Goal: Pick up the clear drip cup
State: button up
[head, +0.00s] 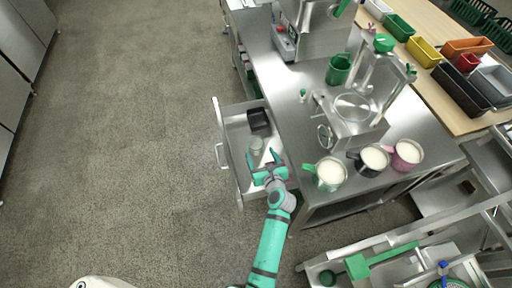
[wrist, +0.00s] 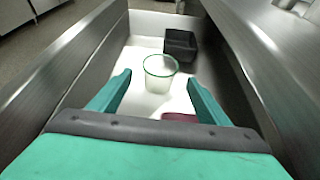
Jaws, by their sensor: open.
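The clear drip cup (wrist: 160,74) stands upright inside an open drawer (head: 229,112). It is see-through with a green rim in the wrist view, and it shows small and pale in the head view (head: 256,143). My gripper (head: 263,162) is over the near end of the drawer. In the wrist view my gripper (wrist: 158,88) is open, with one teal finger on each side and the cup beyond, between the fingertips in the picture. The fingers do not appear to touch the cup.
A black box (wrist: 180,44) sits behind the cup in the drawer. A dark red item (wrist: 180,117) lies nearer, partly hidden by my gripper. Drawer walls rise on both sides.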

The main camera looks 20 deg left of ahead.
aim_at(254, 140)
jog(key=shift+w+a+f, duration=0.2)
jog(key=shift+w+a, duration=0.1)
jog(key=shift+w, duration=0.2)
jog(key=shift+w+d, duration=0.1)
jog(key=shift+w, duration=0.3)
jog(key=w+a, duration=0.1)
jog(key=w+a+f, duration=0.1)
jog(key=a, duration=0.1)
jog(key=shift+w, duration=0.2)
jog(key=shift+w+a+f, duration=0.1)
jog(key=shift+w+f, duration=0.05)
jog(key=shift+w, duration=0.15)
jog(key=shift+w+d, duration=0.1)
jog(key=shift+d, duration=0.1)
jog(key=c, duration=1.1)
